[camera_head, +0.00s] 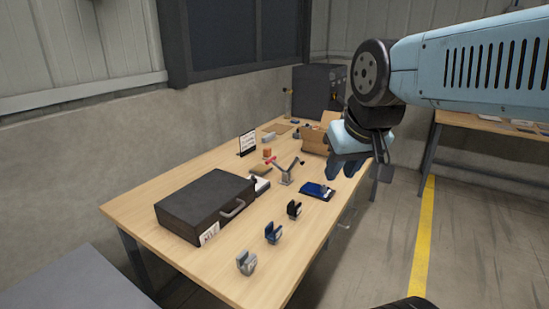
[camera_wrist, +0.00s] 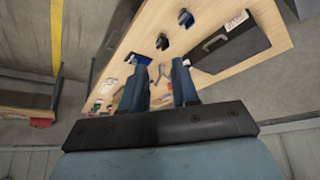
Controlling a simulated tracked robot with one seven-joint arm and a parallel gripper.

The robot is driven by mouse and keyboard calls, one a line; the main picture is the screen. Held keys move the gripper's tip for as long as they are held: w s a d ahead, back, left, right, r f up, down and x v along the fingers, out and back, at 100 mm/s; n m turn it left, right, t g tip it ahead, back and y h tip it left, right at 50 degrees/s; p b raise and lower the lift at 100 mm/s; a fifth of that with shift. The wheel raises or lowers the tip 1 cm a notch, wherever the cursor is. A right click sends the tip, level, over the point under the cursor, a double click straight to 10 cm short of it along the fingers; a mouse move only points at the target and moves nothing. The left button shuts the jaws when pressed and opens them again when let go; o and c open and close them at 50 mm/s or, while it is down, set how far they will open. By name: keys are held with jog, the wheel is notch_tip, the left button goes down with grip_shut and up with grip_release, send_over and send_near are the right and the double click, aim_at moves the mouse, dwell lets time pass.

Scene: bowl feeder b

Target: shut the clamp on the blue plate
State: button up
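The blue plate (camera_head: 314,189) lies flat on the wooden table near its right edge, with a small grey part on it that is too small to read. Behind it to the left stands a grey lever device (camera_head: 287,178) with a raised arm and a red end. I cannot tell which of these is the clamp, or its state. My gripper (camera_head: 345,168) hangs above the table's right side, behind the plate in the picture and apart from it. In the wrist view my gripper (camera_wrist: 159,72) has its two blue fingers spread with nothing held; the plate (camera_wrist: 139,59) shows beyond the left finger.
A dark case (camera_head: 205,203) lies at the table's left. Several small holder blocks, including a black one (camera_head: 294,209) and a blue one (camera_head: 273,232), stand along the front right. A cardboard box (camera_head: 314,139) and a dark cabinet (camera_head: 319,90) are farther back.

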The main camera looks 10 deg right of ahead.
jog(key=w+r, duration=0.2)
jog(key=w, duration=0.2)
jog(key=w+r+n+g, duration=0.1)
jog(key=w+r, duration=0.1)
jog(key=w, duration=0.3)
jog(key=w+r+n, duration=0.1)
jog(key=w+r, duration=0.1)
jog(key=w, duration=0.2)
jog(key=shift+w+d+r+g, duration=0.15)
jog(key=shift+w+r+g, duration=0.1)
jog(key=shift+g, duration=0.15)
grip_shut()
jog(key=w+f+n+g+h, duration=0.1)
jog(key=w+f+n+g, duration=0.15)
jog(key=w, duration=1.25)
jog(key=w+f+n+g, duration=0.1)
jog(key=w+f+n, duration=0.15)
jog(key=w, duration=1.35)
jog(key=w+d+f+n+g, duration=0.1)
jog(key=w+f, duration=1)
jog(key=f, duration=0.1)
jog(key=shift+w+d+n, duration=0.25)
jog(key=shift+w+n, duration=0.1)
jog(key=shift+n, duration=0.05)
jog(key=shift+g, duration=0.25)
